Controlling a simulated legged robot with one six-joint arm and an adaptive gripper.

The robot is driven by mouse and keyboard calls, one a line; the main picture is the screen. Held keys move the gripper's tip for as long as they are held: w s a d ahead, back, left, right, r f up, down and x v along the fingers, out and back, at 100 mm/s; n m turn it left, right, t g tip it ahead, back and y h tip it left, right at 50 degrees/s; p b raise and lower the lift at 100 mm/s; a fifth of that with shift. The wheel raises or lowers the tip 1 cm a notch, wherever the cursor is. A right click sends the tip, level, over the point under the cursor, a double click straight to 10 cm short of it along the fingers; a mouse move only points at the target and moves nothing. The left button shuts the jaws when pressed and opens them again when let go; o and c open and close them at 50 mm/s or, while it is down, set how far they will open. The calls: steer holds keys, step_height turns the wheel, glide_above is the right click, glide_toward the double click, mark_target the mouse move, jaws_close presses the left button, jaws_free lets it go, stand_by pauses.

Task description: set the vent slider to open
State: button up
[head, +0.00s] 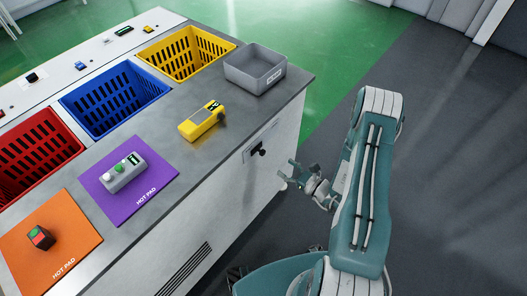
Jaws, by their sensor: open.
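What looks like the vent slider (257,150) is a small black knob on a pale plate in the white side of the counter, near its far right end. Its setting and any lettering are too small to read. My gripper (287,174) is open and empty, just right of and slightly below the knob in the picture. It appears apart from the knob, with its fingers pointing left toward the counter side.
A grey bin (256,80), a yellow handheld device (202,121), a purple hot pad (115,203) and an orange hot pad (75,222) lie on the counter. Red, blue and yellow crates (204,68) sit behind. A slotted grille (185,268) is low on the side. Floor right is clear.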

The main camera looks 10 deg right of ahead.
mark_target(264, 154)
steer(key=x, duration=1)
steer(key=shift+w+a, duration=0.15)
steer(key=shift+a, duration=0.1)
steer(key=shift+r, duration=0.1)
jaws_close()
